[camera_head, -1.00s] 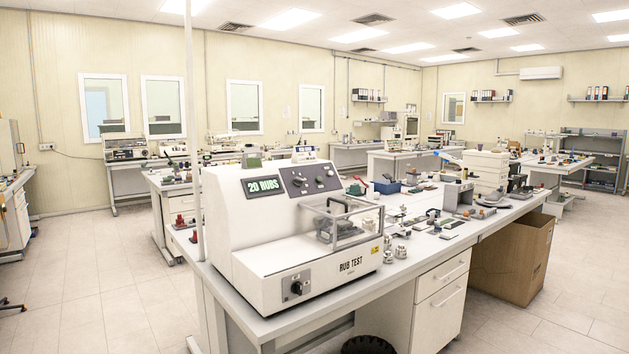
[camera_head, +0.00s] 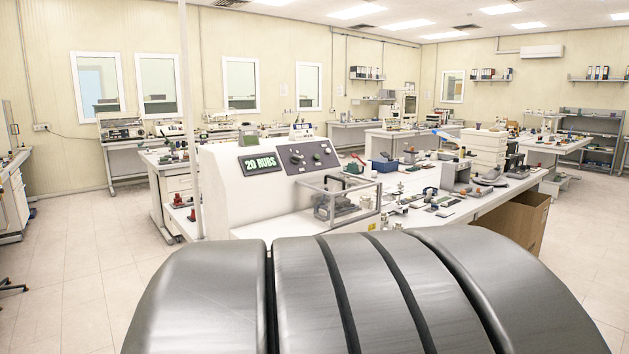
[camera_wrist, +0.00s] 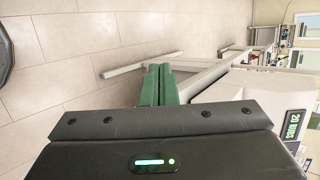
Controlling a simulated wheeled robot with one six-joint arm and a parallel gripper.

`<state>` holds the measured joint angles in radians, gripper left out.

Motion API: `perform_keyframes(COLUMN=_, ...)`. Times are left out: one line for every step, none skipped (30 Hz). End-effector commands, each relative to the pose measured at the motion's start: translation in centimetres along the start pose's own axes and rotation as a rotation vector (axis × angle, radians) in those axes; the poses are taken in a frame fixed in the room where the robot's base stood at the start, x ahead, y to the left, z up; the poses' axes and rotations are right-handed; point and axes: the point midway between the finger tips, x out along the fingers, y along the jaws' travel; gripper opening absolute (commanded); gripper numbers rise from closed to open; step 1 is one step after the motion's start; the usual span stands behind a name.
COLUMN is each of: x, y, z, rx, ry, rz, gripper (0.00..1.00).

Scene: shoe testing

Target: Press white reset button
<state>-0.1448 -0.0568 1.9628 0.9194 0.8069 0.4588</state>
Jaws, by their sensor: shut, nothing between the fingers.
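The white rub test machine (camera_head: 228,205) stands on the bench, with a green "20 RUBS" display (camera_head: 259,163) and a dark control panel (camera_head: 308,156) on its face. Small knobs and buttons show on the panel; I cannot tell which one is the white reset button. The display also shows turned on its side in the wrist view (camera_wrist: 292,126). My gripper (camera_wrist: 158,72) is shut and empty, its green fingers together. In the wrist view it is left of the machine, with floor and bench frame behind it. My dark arm hides the machine's lower front in the head view.
A clear guard box (camera_head: 345,198) stands at the machine's right. A thin white post (camera_head: 187,110) rises at its left. The bench right of it holds small tools, a blue bin (camera_head: 385,164) and a cardboard box (camera_head: 520,215) below.

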Motion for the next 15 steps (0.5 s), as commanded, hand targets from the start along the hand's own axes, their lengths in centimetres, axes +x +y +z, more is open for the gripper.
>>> perform_keyframes(x=0.5, y=-3.6, z=0.5, rx=0.077, ry=-0.025, rz=-0.093, gripper=0.00)
perform_keyframes(x=0.7, y=-5.7, z=0.9, rx=0.129, ry=-0.043, rz=-0.147, gripper=0.00)
perform_keyframes(x=0.8, y=-8.5, z=1.4, rx=0.198, ry=-0.071, rz=-0.219, gripper=0.00)
perform_keyframes(x=0.8, y=-10.6, z=1.8, rx=0.249, ry=-0.095, rz=-0.270, gripper=0.00)
perform_keyframes(x=0.7, y=-12.6, z=2.2, rx=0.300, ry=-0.122, rz=-0.319, gripper=0.00)
perform_keyframes(x=0.5, y=-15.1, z=2.8, rx=0.364, ry=-0.160, rz=-0.380, gripper=0.00)
perform_keyframes(x=0.3, y=-17.0, z=3.2, rx=0.411, ry=-0.189, rz=-0.423, gripper=0.00)
perform_keyframes(x=0.1, y=-18.7, z=3.5, rx=0.455, ry=-0.218, rz=-0.462, gripper=0.00)
perform_keyframes(x=-0.3, y=-20.8, z=4.1, rx=0.510, ry=-0.259, rz=-0.508, gripper=0.00)
perform_keyframes(x=-0.6, y=-22.2, z=4.5, rx=0.549, ry=-0.289, rz=-0.540, gripper=0.00)
perform_keyframes(x=-0.9, y=-23.5, z=4.8, rx=0.584, ry=-0.316, rz=-0.568, gripper=0.00)
perform_keyframes(x=-1.4, y=-25.0, z=5.2, rx=0.626, ry=-0.350, rz=-0.601, gripper=0.00)
perform_keyframes(x=-1.7, y=-26.0, z=5.4, rx=0.655, ry=-0.374, rz=-0.620, gripper=0.00)
perform_keyframes(x=-1.9, y=-26.8, z=5.7, rx=0.678, ry=-0.395, rz=-0.637, gripper=0.00)
perform_keyframes(x=-2.2, y=-27.7, z=5.9, rx=0.705, ry=-0.419, rz=-0.655, gripper=0.00)
